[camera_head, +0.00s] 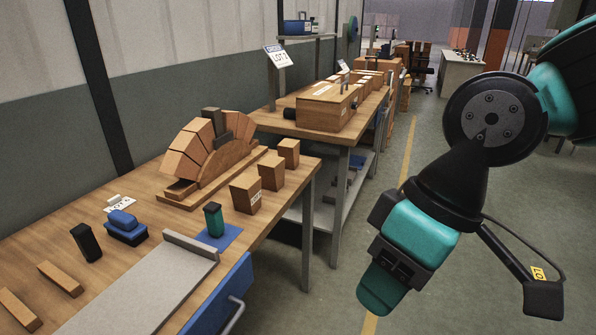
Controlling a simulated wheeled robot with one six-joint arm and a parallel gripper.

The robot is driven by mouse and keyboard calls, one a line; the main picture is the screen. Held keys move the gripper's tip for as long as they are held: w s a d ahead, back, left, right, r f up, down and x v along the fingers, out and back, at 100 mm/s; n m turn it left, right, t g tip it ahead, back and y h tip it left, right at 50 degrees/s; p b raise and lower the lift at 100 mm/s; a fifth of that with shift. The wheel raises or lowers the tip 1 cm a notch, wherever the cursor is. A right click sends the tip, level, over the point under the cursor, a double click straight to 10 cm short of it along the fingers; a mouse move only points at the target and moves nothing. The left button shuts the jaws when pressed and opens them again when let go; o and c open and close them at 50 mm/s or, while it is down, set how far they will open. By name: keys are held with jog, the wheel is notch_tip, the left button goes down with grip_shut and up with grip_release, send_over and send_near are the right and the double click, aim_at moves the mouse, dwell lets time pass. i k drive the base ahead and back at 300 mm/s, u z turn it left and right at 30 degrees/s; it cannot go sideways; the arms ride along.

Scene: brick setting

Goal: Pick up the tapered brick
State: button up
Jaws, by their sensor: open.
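I cannot tell which brick is meant. My gripper (384,287) is open, teal and black, over the aisle to the right of the bench, apart from the bricks.
Behind is a second bench with a wooden box (325,105). The aisle floor (440,130) is clear.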

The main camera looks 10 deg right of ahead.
aim_at(289, 149)
jog(key=z, duration=0.75)
jog(key=i, duration=1.15)
jog(key=u, duration=0.25)
jog(key=i, duration=0.7)
jog(key=u, duration=0.95)
jog(key=i, duration=0.25)
jog(key=u, duration=0.15)
